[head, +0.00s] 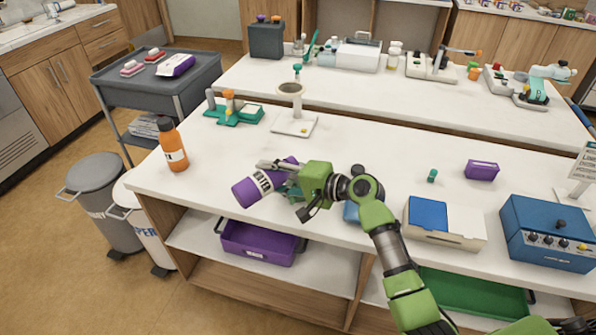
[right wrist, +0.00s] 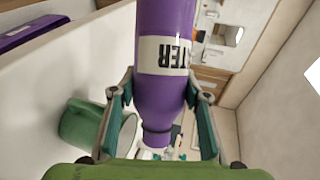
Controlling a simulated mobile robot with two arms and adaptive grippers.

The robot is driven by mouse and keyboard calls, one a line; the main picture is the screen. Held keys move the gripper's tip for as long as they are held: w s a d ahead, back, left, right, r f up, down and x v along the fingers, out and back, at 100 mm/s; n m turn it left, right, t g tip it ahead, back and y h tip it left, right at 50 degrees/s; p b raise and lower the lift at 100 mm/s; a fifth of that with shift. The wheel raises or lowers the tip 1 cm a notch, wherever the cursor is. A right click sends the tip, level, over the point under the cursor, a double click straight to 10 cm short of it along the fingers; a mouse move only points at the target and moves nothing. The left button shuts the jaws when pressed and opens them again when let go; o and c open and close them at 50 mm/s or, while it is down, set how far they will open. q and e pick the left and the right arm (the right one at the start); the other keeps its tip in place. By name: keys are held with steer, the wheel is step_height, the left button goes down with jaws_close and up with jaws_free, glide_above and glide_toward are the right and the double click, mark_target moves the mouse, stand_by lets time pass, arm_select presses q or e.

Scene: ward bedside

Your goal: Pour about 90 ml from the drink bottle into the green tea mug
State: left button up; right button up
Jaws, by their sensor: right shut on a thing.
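My right gripper (head: 283,181) is shut on a purple bottle (head: 255,186) with a white label ending in "TER". It holds the bottle off the table, tipped far over, with its base toward the lower left in the head view. In the right wrist view the fingers (right wrist: 160,110) clasp the bottle (right wrist: 165,95) near its shoulder, and the narrow neck points toward the bottom of the picture. The green mug (right wrist: 85,125) stands close beside the neck there; in the head view it is mostly hidden behind the gripper. No liquid stream is discernible. My left gripper is not in view.
An orange bottle (head: 172,145) stands at the table's left end. A stand with a white base (head: 296,125) and a green rack (head: 234,112) are behind the gripper. A blue-topped box (head: 445,222) and a blue device (head: 548,234) stand to the right. A purple bin (head: 258,243) is below.

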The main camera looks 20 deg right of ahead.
steer(key=shift+w+r+m+y, duration=0.1)
steer(key=shift+r+m+y, duration=0.2)
steer(key=shift+r+m, duration=0.15)
steer(key=shift+a+r, duration=0.15)
steer(key=shift+a, duration=0.05)
stand_by(0.8)
steer(key=shift+r+m+y+p, duration=0.35)
steer(key=shift+m+y+p, duration=0.05)
steer(key=shift+m, duration=0.15)
stand_by(2.0)
